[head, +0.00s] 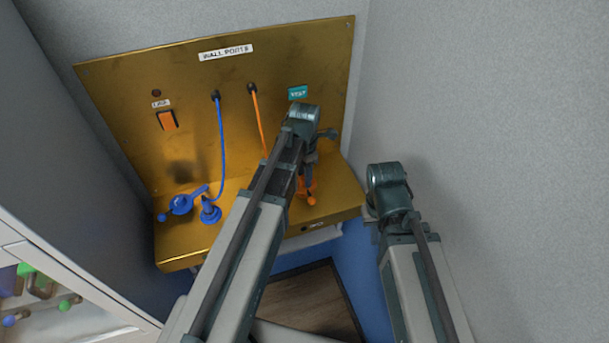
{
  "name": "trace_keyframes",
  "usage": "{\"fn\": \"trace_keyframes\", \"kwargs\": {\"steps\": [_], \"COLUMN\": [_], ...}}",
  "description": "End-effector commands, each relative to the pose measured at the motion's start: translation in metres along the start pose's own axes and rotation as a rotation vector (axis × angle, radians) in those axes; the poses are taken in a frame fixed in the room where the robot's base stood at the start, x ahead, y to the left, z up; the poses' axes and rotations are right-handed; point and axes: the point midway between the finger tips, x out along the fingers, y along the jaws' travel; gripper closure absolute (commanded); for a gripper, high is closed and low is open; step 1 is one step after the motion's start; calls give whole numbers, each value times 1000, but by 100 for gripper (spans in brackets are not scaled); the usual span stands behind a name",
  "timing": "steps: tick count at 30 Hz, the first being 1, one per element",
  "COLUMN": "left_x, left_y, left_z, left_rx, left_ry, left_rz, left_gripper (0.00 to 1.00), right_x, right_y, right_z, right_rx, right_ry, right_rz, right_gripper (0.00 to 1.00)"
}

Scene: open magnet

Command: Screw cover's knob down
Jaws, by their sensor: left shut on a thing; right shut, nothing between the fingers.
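My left gripper (309,172) points down over the right part of the brass ledge and is shut on the orange cover's knob, as far as I can tell. The orange cover (311,200) sits on the ledge under the fingers; my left arm and gripper hide much of it. An orange cable (258,120) runs down from the panel and passes behind my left arm. My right gripper (372,228) is shut and empty, just off the ledge's right end. A blue cover (182,205) with a lever lies on the ledge's left, beside a blue plug (210,212).
The brass panel (190,75) carries a label, an orange switch (167,120) and a teal tag (298,92). A blue cable (222,150) runs to the blue plug. A grey wall (490,90) stands close on the right.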

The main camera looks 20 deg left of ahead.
Motion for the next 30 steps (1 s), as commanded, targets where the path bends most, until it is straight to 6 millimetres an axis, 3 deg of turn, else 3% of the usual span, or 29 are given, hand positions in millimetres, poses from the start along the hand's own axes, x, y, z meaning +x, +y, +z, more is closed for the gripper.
{"fn": "trace_keyframes", "kwargs": {"steps": [30], "left_x": [0], "left_y": [0], "left_z": [0], "left_rx": [919], "left_ry": [0], "left_rz": [0], "left_gripper": [100], "right_x": [0], "right_y": [0], "right_z": [0], "right_rx": [0], "right_ry": [0], "right_rz": [0], "right_gripper": [100]}}
